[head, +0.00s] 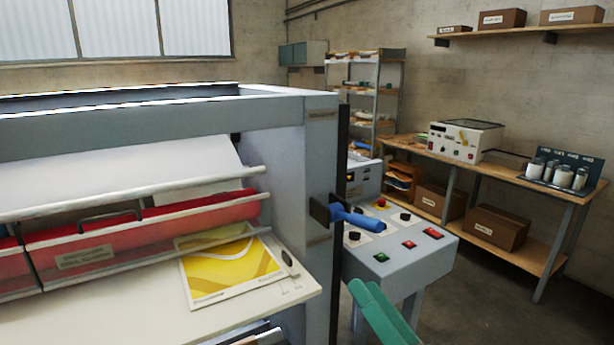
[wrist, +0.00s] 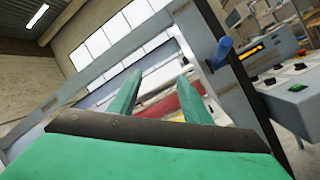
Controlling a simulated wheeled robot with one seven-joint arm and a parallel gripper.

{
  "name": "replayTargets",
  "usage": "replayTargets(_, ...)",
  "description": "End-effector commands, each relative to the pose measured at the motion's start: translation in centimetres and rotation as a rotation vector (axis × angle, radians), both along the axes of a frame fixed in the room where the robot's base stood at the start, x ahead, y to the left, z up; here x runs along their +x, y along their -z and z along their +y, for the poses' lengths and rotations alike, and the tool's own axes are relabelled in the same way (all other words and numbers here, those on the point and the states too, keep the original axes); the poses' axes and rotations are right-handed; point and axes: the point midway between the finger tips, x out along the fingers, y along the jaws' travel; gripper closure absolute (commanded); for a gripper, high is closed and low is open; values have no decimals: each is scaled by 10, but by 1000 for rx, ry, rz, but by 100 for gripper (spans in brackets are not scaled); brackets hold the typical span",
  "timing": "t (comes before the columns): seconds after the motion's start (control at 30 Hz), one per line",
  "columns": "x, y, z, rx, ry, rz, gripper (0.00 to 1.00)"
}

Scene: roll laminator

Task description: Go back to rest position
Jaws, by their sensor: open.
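My gripper (wrist: 158,84) shows in the wrist view with its two green fingers apart and nothing between them. In the head view a green part of my gripper (head: 383,315) reaches up from the bottom edge, in front of the control console (head: 400,262). The roll laminator (head: 318,190) fills the left of the head view. Its blue lever (head: 358,218) sticks out from the right side frame. The lever also shows in the wrist view (wrist: 221,50), to the right of the fingers. My gripper appears apart from the lever.
A yellow-and-white print (head: 232,265) lies on the laminator's feed table (head: 150,310), partly under the red guard (head: 130,240). The console carries several knobs and buttons. A wooden workbench (head: 500,172) with boxes stands at the right. Open floor (head: 490,300) lies before it.

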Motion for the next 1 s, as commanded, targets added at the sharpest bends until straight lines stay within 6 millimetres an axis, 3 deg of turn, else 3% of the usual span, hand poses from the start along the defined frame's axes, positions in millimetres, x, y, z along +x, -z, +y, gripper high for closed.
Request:
replayTargets(0.23,-23,1,47,329,-199,-59,56)
replayTargets(0.57,-59,28,75,817,-396,-66,56)
replayTargets(0.77,-79,62,82,1112,-461,-18,56)
replayTargets(1.0,-104,122,91,1450,-478,95,56)
